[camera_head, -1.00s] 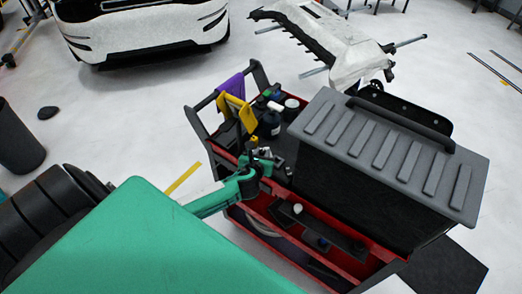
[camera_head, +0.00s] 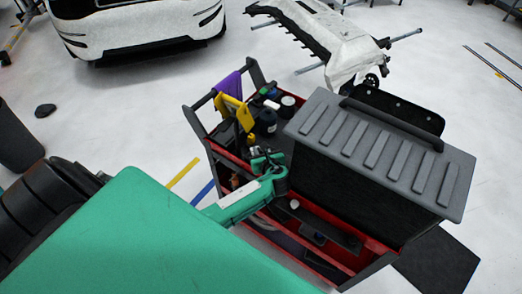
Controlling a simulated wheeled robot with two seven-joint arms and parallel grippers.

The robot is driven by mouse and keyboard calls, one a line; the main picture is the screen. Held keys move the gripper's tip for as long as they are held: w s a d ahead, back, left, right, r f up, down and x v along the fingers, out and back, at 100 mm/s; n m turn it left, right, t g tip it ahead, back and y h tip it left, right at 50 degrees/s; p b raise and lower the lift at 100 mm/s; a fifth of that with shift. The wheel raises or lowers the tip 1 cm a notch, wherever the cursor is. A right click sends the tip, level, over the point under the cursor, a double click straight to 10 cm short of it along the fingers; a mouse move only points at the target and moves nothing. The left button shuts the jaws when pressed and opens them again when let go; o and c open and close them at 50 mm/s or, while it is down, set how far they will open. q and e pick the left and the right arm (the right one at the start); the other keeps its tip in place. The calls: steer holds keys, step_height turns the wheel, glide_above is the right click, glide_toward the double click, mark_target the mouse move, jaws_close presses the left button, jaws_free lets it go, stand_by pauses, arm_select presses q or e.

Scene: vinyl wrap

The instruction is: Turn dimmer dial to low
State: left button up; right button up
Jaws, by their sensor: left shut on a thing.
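My left arm comes in from the left, and my left gripper (camera_head: 268,160) is over the near side of the red and black tool cart (camera_head: 262,222), just left of the large grey-lidded black box (camera_head: 375,170). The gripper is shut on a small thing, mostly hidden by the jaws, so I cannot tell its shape. I cannot make out a dimmer dial. My right gripper is not in view.
Dark bottles (camera_head: 267,121), a yellow item (camera_head: 233,110) and a purple cloth (camera_head: 228,84) are at the cart's far left end. A white car stands at the back left. A wrapped panel (camera_head: 325,35) lies on a stand behind the cart.

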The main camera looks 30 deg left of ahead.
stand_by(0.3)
arm_select(q)
steer(key=o, duration=1)
